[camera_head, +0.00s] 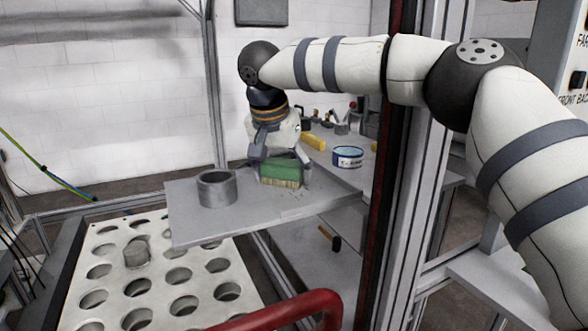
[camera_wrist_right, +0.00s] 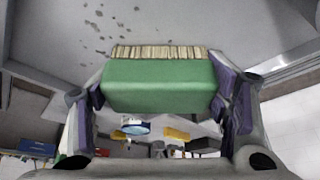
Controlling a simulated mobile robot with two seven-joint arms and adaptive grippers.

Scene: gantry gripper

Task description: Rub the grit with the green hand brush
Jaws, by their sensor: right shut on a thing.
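The green hand brush (camera_head: 279,173) is in my right gripper (camera_head: 281,170), which is shut on its green block, with the pale bristles facing down at the grey table. In the right wrist view the green block (camera_wrist_right: 160,85) sits between both fingers. The grit (camera_wrist_right: 97,22) shows there as dark specks scattered on the table beside the bristles. In the head view a few specks lie near the brush's right side. Whether the bristles touch the table I cannot tell. My left gripper is not in view.
A grey metal ring (camera_head: 217,190) stands on the table (camera_head: 190,225) left of the brush. A blue-and-white tin (camera_head: 347,157) and a yellow object (camera_head: 313,142) are behind to the right. A white plate with holes (camera_head: 115,290) lies below in front, and a red bar (camera_head: 280,309) crosses the foreground.

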